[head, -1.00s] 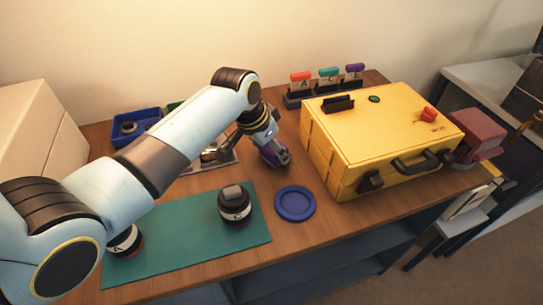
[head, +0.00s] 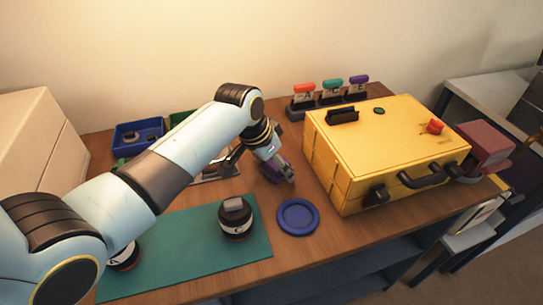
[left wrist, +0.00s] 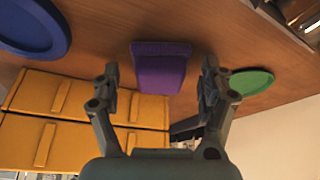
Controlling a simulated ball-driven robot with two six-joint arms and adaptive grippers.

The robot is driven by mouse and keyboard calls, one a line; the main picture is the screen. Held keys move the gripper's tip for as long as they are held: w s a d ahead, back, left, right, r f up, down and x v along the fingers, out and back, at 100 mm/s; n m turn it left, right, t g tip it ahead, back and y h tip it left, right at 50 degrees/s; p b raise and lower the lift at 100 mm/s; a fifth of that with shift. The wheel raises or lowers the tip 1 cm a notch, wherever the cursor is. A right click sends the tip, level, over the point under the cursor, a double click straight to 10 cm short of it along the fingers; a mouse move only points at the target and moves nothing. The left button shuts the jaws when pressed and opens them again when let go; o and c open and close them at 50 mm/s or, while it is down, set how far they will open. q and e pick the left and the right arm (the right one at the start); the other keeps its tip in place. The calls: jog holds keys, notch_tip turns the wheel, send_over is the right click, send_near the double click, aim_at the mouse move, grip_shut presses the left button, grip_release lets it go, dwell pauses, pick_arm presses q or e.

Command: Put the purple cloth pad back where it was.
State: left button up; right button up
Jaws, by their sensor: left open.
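The purple cloth pad (left wrist: 160,68) lies on the wooden table (left wrist: 215,45) in the left wrist view. In the head view the purple pad (head: 270,172) is partly hidden by my left gripper (head: 281,174), left of the yellow case. My left gripper also shows in the left wrist view (left wrist: 161,85), with its fingers apart on either side of the pad. A gap shows between the pad and each finger. My right gripper is in neither view.
A yellow case (head: 385,135) stands to the right. A blue dish (head: 298,217) lies in front of the gripper. A rack (head: 300,111) with coloured tags and a blue bin (head: 138,134) stand at the back.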

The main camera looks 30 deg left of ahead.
pick_arm(q)
jog(key=v, duration=1.2)
jog(key=shift+p, duration=0.45)
jog(key=shift+w+a, duration=0.1)
